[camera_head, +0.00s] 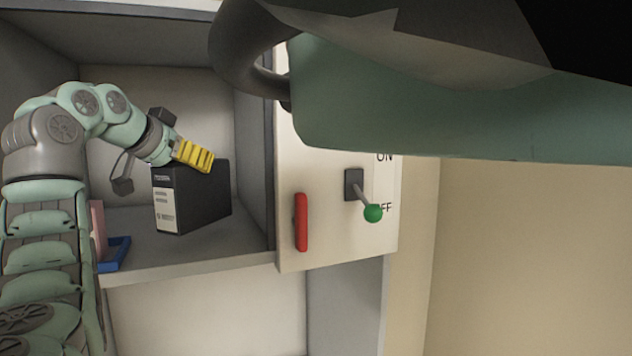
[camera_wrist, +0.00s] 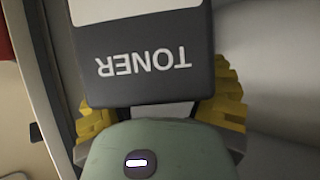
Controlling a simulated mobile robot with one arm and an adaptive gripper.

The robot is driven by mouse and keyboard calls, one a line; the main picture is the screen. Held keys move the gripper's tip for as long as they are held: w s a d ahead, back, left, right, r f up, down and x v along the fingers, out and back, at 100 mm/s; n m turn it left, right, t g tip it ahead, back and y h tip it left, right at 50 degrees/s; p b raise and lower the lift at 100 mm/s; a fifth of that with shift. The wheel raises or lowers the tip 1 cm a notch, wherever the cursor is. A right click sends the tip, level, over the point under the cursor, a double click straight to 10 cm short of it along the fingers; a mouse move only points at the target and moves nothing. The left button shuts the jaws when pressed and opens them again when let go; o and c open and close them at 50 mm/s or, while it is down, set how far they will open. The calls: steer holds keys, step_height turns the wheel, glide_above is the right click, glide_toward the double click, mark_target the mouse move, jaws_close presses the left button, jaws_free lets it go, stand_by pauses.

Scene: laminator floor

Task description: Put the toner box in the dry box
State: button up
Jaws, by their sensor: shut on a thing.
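The toner box (camera_head: 201,198) is a dark box with a white label, inside a grey compartment in the head view. In the wrist view the toner box (camera_wrist: 143,62) reads "TONER" upside down and fills the space between the yellow fingers. My gripper (camera_head: 195,156) has yellow finger pads and is shut on the box's upper end. The wrist view shows my gripper (camera_wrist: 165,105) with one pad on each side of the box. The box's underside is close to the compartment floor; I cannot tell whether it touches. I cannot tell which thing is the dry box.
A blue tray-like item (camera_head: 115,254) and a pink item (camera_head: 98,218) lie at the compartment's left. On the panel to the right are a red handle (camera_head: 301,221) and a green-knobbed lever (camera_head: 373,212) by ON/OFF marks. A lower compartment (camera_head: 210,315) looks empty.

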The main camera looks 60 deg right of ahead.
mark_target(180, 178)
steer(key=shift+w+d+p, duration=0.15)
steer(key=shift+d+p, duration=0.2)
steer(key=shift+p, duration=0.05)
step_height(180, 178, down, 3)
steer(key=p, duration=0.3)
steer(key=shift+p, duration=0.3)
steer(key=shift+f, duration=0.25)
steer(key=shift+a+f, duration=0.1)
steer(key=shift+f, duration=0.05)
steer(key=o, duration=1.4)
steer(key=shift+c, duration=0.2)
steer(key=shift+a, duration=0.1)
steer(key=shift+w+b+v, duration=0.25)
steer(key=shift+b+v, duration=0.85)
steer(key=shift+v, duration=0.1)
steer(key=b+v, duration=0.6)
steer(key=v, duration=0.2)
steer(key=shift+s+a, duration=0.2)
steer(key=shift+a, duration=0.05)
